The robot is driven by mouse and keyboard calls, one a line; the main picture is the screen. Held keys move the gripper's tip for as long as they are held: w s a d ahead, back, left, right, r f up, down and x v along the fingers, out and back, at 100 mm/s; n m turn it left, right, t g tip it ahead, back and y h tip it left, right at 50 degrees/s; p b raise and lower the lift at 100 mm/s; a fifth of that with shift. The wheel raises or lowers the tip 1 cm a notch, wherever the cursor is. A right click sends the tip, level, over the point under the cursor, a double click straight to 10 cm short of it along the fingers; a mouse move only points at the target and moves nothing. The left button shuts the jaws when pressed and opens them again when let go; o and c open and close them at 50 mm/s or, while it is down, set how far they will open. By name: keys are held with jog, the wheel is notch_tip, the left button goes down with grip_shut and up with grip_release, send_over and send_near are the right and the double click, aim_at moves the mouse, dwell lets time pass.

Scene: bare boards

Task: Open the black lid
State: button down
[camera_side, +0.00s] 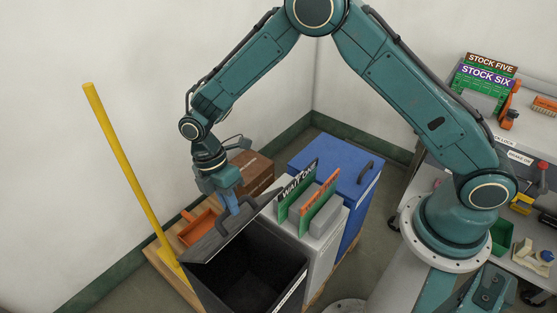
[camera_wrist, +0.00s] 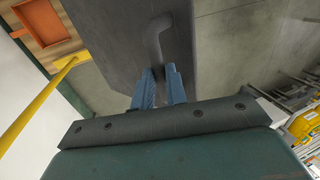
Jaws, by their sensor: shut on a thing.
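The black lid (camera_side: 213,243) stands tilted up over the left part of the black bin (camera_side: 236,289), and the bin's dark inside shows. The lid's handle (camera_side: 246,201) is at its upper edge. My gripper (camera_side: 229,207) is at the handle and shut on it. In the wrist view, the blue fingers of my gripper (camera_wrist: 159,73) meet the end of the curved handle (camera_wrist: 157,38), with the lid's dark flat face (camera_wrist: 112,45) behind. The fingers partly hide the handle.
A grey bin (camera_side: 328,226) with upright signs and a blue bin (camera_side: 318,158) with a closed lid stand right of the black bin. A yellow pole (camera_side: 125,170) leans at left. An orange tray (camera_side: 198,229) and a brown box (camera_side: 252,172) are behind.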

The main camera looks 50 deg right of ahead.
jog(key=w+r, duration=0.2)
jog(key=w, duration=1)
jog(key=shift+w+r, duration=0.15)
jog(key=shift+w, duration=0.25)
jog(key=c, duration=1.4)
grip_release()
jog(key=shift+w+r, duration=0.1)
jog(key=shift+r, duration=0.1)
